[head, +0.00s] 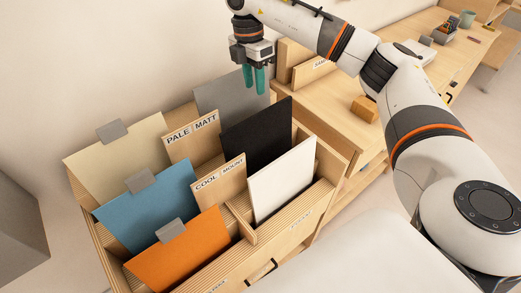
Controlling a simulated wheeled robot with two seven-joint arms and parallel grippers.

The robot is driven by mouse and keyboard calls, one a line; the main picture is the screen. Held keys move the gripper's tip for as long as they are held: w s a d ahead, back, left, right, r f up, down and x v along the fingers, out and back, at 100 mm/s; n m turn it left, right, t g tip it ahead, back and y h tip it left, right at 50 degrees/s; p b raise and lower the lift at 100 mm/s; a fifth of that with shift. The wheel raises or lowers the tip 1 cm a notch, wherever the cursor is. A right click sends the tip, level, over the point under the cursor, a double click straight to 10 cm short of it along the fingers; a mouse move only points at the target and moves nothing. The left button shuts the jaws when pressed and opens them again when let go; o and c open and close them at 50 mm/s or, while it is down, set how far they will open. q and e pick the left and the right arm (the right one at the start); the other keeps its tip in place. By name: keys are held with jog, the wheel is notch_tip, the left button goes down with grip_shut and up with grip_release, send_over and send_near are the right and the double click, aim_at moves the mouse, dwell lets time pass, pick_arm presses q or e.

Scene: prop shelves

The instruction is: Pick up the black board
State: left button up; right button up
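The black board (257,137) stands upright in the right half of a wooden divided box, between the grey board (222,98) behind it and the white board (283,180) in front. My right gripper (254,80) is above and behind the black board, near the top of the grey board. Its two teal fingers point down and stand slightly apart, with a small gap between them. Nothing shows held between them. The black board's lower part is hidden by the white board and the box. My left gripper is not in view.
The wooden box (334,165) also holds cream (120,155), blue (150,205) and orange (180,255) boards with grey clips. Labelled dividers (193,138) stand between them. A wooden counter (325,100) with a small wooden block (365,108) lies to the right.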

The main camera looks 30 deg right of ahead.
aim_at(258, 114)
jog(key=f+p, duration=0.1)
jog(key=f, duration=0.2)
jog(key=s+f+p, duration=0.1)
jog(key=f, duration=0.2)
jog(key=f+p, duration=0.1)
jog(key=f, duration=0.3)
jog(key=shift+s, duration=0.4)
jog(key=shift+f, duration=0.35)
jog(key=shift+c, duration=0.2)
grip_shut()
